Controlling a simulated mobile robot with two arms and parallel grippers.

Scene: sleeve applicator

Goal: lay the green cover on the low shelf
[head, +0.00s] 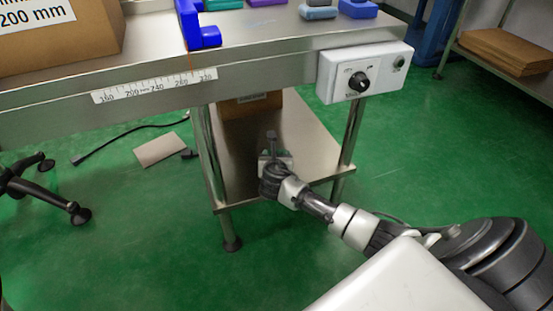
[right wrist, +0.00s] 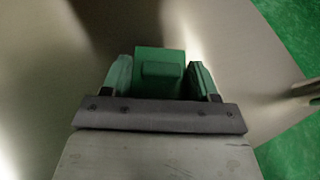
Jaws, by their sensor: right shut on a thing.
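The green cover (right wrist: 161,70) shows in the right wrist view, a small green block with a raised middle, between the two fingers of my right gripper (right wrist: 160,78). The gripper is shut on it. In the head view my right gripper (head: 271,145) reaches under the table, over the low metal shelf (head: 305,140). The cover cannot be made out there. The shelf's bare metal (right wrist: 50,75) fills much of the right wrist view; whether the cover touches it I cannot tell. My left gripper is not in view.
A cardboard box (head: 250,104) stands at the shelf's back. Table legs (head: 350,135) flank the shelf. A control box (head: 364,72) hangs on the table's front edge. Blue, purple and grey pieces (head: 318,12) and a large carton (head: 60,38) are on the table top.

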